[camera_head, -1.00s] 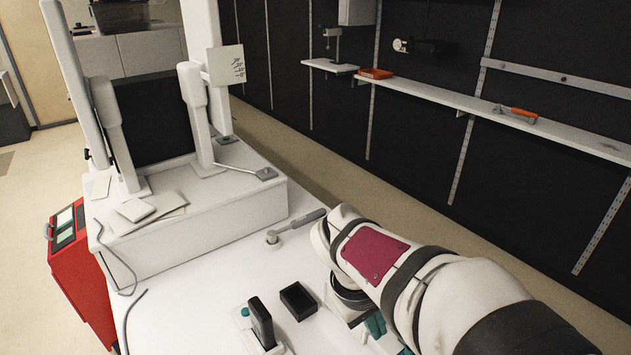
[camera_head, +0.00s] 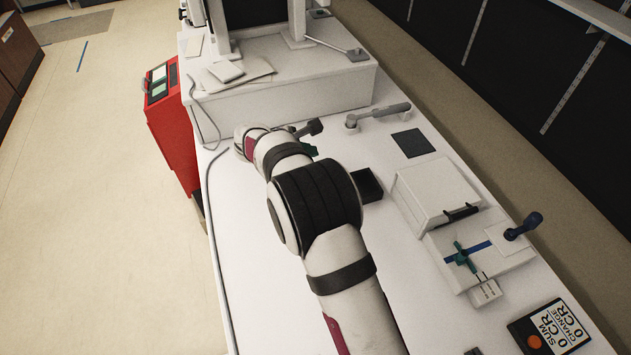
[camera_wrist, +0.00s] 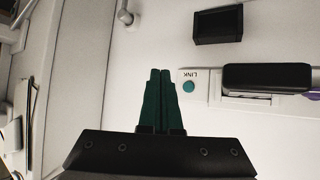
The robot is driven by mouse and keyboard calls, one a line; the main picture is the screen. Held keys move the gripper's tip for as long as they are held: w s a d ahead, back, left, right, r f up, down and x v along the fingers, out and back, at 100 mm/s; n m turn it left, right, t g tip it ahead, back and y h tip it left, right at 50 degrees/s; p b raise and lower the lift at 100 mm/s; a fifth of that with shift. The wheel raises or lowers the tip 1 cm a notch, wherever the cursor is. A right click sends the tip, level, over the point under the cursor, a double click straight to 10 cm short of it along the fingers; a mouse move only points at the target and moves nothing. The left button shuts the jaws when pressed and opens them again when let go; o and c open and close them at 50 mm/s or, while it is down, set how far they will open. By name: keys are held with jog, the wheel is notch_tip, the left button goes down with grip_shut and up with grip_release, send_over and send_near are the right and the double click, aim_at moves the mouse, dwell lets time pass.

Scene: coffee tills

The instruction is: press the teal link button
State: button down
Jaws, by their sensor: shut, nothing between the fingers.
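The teal link button (camera_wrist: 189,87) is a small round disc on a white panel. In the wrist view it lies just right of my fingertips, with the word LINK printed upside down beside it. My gripper (camera_wrist: 160,72) has dark green fingers closed together with nothing between them. The fingers appear beside the button, not over it; their height above the panel is hard to judge.
A black block (camera_wrist: 267,77) stands right of the button. A black open box (camera_wrist: 218,24) sits beyond it. A grey-handled lever (camera_head: 378,114) lies near the raised white step (camera_head: 290,90).

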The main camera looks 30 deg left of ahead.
jog(key=shift+f, duration=4.4)
jog(key=shift+f, duration=0.4)
jog(key=shift+f, duration=0.45)
jog(key=shift+r, duration=0.9)
jog(key=shift+r, duration=2.5)
